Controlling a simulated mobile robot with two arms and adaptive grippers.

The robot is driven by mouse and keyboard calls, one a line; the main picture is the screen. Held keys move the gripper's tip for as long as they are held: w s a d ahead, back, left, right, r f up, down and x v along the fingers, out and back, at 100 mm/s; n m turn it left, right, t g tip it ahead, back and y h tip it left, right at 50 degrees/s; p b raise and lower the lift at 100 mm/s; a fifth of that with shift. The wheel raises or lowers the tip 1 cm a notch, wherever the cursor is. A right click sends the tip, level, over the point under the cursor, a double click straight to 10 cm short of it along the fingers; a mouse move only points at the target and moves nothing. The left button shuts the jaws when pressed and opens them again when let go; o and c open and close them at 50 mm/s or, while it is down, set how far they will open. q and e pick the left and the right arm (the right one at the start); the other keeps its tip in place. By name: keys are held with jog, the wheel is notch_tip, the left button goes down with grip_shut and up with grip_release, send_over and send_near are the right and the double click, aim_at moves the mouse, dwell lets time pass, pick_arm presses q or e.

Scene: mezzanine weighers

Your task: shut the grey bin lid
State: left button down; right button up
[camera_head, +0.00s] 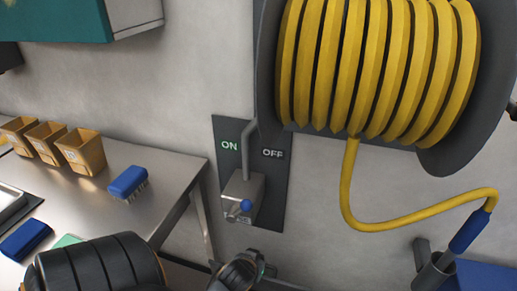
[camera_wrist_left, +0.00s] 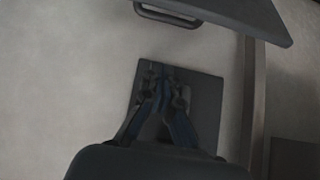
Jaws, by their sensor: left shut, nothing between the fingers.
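I cannot make out the grey bin lid for certain. In the left wrist view a flat grey slab (camera_wrist_left: 245,14) with a bar handle (camera_wrist_left: 168,15) along its edge shows at the top; I cannot tell whether it is the lid. My left gripper (camera_wrist_left: 158,88) is shut and empty there, its fingertips in front of a dark square plate (camera_wrist_left: 204,98). In the head view part of my left gripper (camera_head: 240,270) shows at the bottom, below the switch panel. My right gripper is in neither view.
A yellow hose reel (camera_head: 375,65) and an ON/OFF switch panel (camera_head: 268,185) are on the wall. A metal table (camera_head: 165,185) at left holds orange bins (camera_head: 82,150) and blue brushes (camera_head: 128,182). A blue object (camera_head: 485,277) stands at lower right.

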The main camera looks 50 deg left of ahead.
pick_arm(q)
jog(key=shift+n, duration=0.4)
jog(key=w+a+f, duration=0.1)
jog(key=f, duration=0.2)
jog(key=w+a+f, duration=0.1)
jog(key=f, duration=0.2)
jog(key=w+a+f+b, duration=0.1)
jog(key=w+f, duration=0.1)
jog(key=f, duration=0.1)
jog(key=shift+a+f, duration=0.15)
jog(key=shift+a, duration=0.2)
jog(key=shift+f, duration=0.1)
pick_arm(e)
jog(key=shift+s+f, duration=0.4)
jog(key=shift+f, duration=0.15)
